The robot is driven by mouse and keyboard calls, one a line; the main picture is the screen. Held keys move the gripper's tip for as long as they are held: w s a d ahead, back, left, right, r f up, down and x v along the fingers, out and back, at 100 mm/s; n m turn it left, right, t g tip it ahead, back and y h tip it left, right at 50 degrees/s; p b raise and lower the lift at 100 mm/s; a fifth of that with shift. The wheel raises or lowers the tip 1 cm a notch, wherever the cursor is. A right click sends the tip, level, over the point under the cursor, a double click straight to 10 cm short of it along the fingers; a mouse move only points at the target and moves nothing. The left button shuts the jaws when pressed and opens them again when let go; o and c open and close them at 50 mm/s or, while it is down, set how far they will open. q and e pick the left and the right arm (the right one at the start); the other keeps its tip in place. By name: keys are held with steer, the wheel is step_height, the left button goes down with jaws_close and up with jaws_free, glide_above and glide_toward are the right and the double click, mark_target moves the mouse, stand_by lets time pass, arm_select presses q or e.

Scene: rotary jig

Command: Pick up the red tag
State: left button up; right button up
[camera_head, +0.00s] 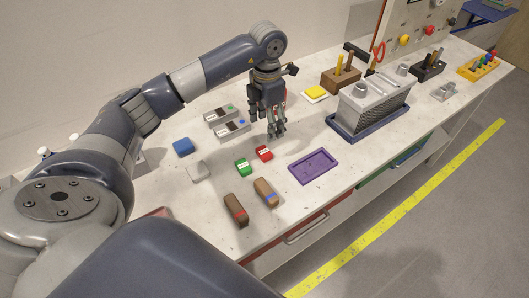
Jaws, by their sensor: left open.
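The red tag (264,153) is a small red block with a white label. It lies on the pale bench top, next to a similar green tag (243,167). My left gripper (277,132) points down over the bench, just behind and to the right of the red tag. Its fingers are apart and nothing shows between them. The red tag is fully in view and appears apart from the fingers. My right gripper is not in view.
A purple tray (299,174) lies empty to the right. Two brown blocks (236,210) (265,193) lie in front. Grey-white devices (233,129) stand behind left, near a blue block (183,147). A grey jig (371,110) stands right of the gripper.

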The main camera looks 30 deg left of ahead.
mark_target(266, 150)
arm_select(q)
steer(key=f, duration=0.1)
steer(key=f+p, duration=0.1)
steer(key=f, duration=0.1)
steer(key=shift+s+d+f, duration=0.15)
steer(key=shift+s+f, duration=0.15)
steer(key=shift+s, duration=0.05)
steer(key=f+p, duration=0.1)
steer(key=f, duration=0.1)
steer(key=f+p, duration=0.1)
steer(key=f, duration=0.1)
steer(key=shift+s+d+f, duration=0.15)
steer(key=shift+d+f, duration=0.05)
steer(key=shift+f, duration=0.45)
steer(key=shift+c, duration=0.2)
steer(key=c, duration=1)
